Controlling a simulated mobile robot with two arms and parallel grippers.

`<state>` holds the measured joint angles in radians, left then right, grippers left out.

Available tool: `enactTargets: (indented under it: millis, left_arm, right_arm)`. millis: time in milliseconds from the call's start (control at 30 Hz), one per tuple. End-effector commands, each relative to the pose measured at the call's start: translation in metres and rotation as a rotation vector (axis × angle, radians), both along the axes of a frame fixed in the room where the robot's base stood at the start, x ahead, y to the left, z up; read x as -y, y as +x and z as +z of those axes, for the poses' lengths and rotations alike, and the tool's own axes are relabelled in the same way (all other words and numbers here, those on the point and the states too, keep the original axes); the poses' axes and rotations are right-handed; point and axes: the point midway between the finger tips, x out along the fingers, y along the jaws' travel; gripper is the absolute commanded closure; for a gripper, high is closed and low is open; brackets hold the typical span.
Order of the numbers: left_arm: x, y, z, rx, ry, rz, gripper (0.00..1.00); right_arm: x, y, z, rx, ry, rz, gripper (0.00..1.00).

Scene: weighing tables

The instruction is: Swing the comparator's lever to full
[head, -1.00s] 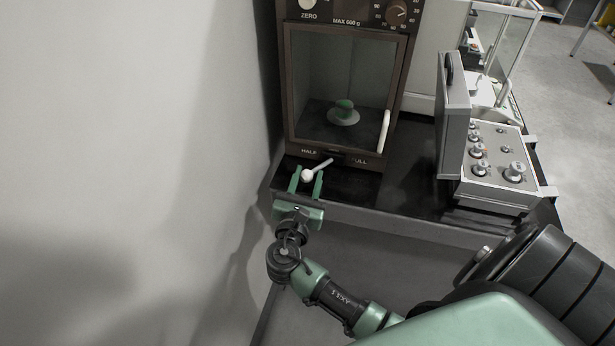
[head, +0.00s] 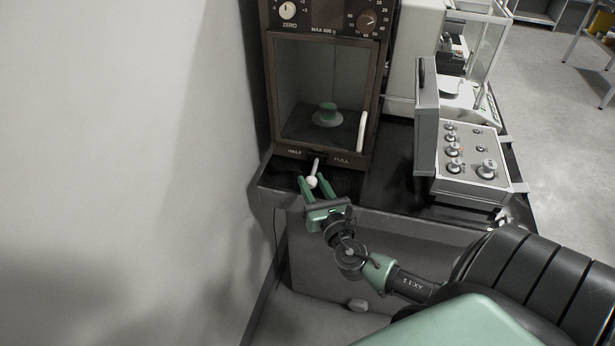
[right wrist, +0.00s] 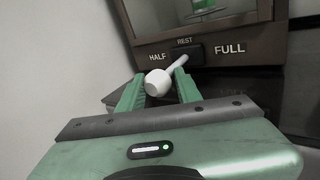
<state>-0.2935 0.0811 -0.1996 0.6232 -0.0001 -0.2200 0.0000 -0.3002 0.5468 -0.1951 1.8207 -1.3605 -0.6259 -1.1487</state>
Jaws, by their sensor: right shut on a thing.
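The comparator (head: 272,100) is a tall brown case with a glass window at the end of the dark table. Its lever (head: 317,165), a pale rod with a white ball knob, sticks out below the window between the HALF and FULL labels. My right gripper (head: 312,182) is shut on the lever, its green fingers on either side of the knob. In the right wrist view the knob (right wrist: 158,83) sits between the fingertips, and the rod slants up right to a dark block under the word REST. The lever points nearly straight out, leaning slightly to the HALF side. My left gripper is not in view.
A pale wall (head: 130,150) is close on the left.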

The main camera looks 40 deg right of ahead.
Motion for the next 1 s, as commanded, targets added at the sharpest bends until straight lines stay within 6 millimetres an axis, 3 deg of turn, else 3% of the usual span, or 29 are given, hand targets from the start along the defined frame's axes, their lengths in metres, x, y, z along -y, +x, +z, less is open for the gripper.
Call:
enactTargets:
  millis: [167, 500, 1000]
  left_arm:
    - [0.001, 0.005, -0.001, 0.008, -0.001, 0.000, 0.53]
    - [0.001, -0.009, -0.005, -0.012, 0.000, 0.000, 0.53]
    - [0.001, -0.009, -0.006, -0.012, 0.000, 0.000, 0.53]
  right_arm:
    - [0.014, -0.004, 0.005, 0.010, -0.010, -0.013, 1.00]
    - [0.027, -0.011, 0.005, 0.010, -0.011, -0.018, 1.00]
    - [0.033, -0.013, 0.005, 0.009, -0.009, -0.021, 1.00]
